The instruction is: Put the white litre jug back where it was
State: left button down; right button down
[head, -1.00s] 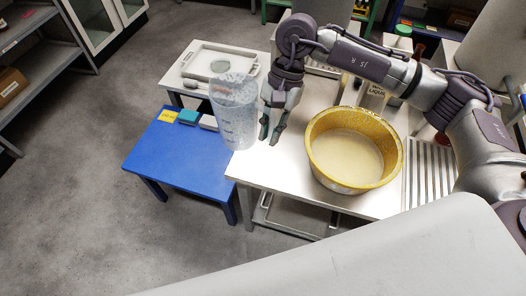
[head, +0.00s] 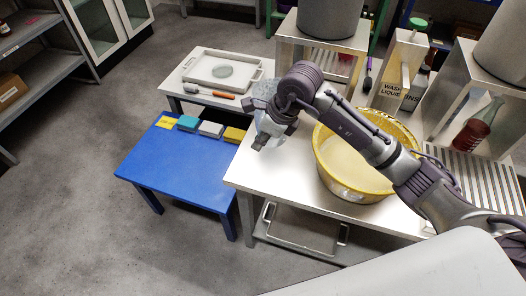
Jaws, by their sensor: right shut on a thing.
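My right gripper (head: 266,138) reaches in from the right over the back left part of the steel table (head: 258,182). It is shut on the white litre jug (head: 264,126), a translucent pale vessel. The gripper and wrist hide most of the jug, so only pale parts show around them. I cannot tell whether the jug's base touches the table. The yellow basin (head: 325,153) with cloudy liquid stands on the table just right of the jug, partly behind my arm. My left gripper is not in view.
A blue table (head: 178,168) on the left holds a yellow note and several coloured blocks along its back edge. Behind it, a white tray (head: 205,83) holds a round dish, with a brush (head: 206,91) in front. A wash-liquid container (head: 398,75) and red flask (head: 478,128) stand at right.

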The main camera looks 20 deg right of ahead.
jog(key=shift+f, duration=2.75)
jog(key=c, duration=1.6)
grip_release()
jog(key=shift+f, duration=0.1)
jog(key=o, duration=0.5)
jog(key=shift+c, duration=0.2)
jog(key=shift+r, duration=0.2)
jog(key=v, duration=1.2)
